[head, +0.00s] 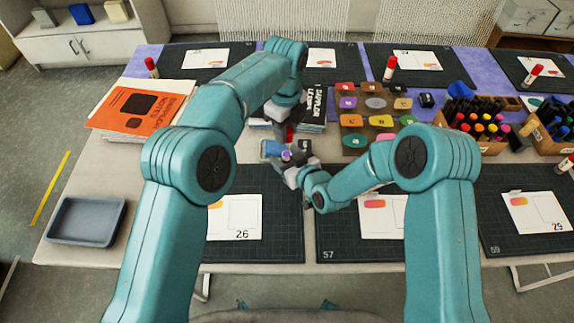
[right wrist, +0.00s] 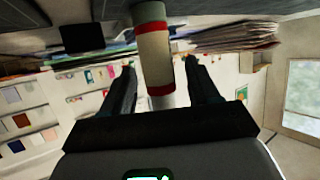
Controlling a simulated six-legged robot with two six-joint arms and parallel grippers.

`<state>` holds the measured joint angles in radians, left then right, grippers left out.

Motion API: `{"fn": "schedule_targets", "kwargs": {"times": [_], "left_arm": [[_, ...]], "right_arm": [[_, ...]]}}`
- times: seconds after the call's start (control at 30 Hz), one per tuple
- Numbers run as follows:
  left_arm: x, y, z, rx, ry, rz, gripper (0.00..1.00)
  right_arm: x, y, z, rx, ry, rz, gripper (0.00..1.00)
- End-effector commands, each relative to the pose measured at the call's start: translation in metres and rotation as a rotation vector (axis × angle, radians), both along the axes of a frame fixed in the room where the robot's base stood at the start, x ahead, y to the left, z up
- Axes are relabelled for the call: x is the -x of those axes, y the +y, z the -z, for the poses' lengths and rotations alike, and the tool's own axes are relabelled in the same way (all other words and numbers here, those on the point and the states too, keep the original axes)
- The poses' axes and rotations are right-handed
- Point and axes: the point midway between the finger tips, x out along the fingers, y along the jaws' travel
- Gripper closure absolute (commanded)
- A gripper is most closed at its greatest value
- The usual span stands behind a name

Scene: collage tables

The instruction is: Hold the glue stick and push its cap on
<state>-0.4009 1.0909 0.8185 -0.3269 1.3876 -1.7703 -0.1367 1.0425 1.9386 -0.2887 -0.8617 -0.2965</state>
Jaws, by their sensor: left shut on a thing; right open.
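My left gripper (head: 289,124) is shut on a glue stick, whose red part (head: 289,134) shows just below the jaws in the head view. In the right wrist view the glue stick (right wrist: 153,50) has a cream label between red bands and a pale end. That end lies between the two fingers of my right gripper (right wrist: 163,80), which are apart with a gap on each side. In the head view my right gripper (head: 287,158) is close below the left one. I cannot make out a separate loose cap; the grippers hide much of this spot.
Orange-topped papers (head: 140,106) lie at left and a grey tray (head: 86,221) at front left. Colored pads (head: 376,103) and a marker box (head: 480,124) are at right. Other red-capped glue sticks (head: 390,68) stand around. Dark mats (head: 340,240) with cards line the front.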

Motion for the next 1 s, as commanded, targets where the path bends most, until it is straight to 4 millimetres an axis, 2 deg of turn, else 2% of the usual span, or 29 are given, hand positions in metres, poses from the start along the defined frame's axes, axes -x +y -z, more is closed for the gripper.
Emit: {"fn": "schedule_targets", "kwargs": {"times": [0.17,0.47,0.53,0.67,0.83,1.0], "left_arm": [[0.0,0.0,0.0,0.0,0.0,0.0,0.95],[0.0,0.0,0.0,0.001,-0.001,0.0,0.95],[0.0,0.0,0.0,0.0,0.0,0.0,0.95],[0.0,0.0,0.0,0.001,-0.001,0.0,0.95],[0.0,0.0,0.004,0.0,0.0,0.0,0.95],[0.001,0.0,0.029,0.002,0.0,0.001,0.95]], "right_arm": [[-0.009,0.006,0.005,0.0,0.0,0.0,0.4],[-0.011,0.007,0.005,-0.001,0.0,0.0,0.4],[-0.011,0.007,0.005,-0.001,0.0,0.0,0.56],[-0.011,0.007,0.005,-0.001,0.0,0.0,0.98],[-0.011,0.007,0.005,-0.001,0.0,0.0,1.0],[-0.011,0.007,0.005,0.0,0.0,0.0,1.0]]}}
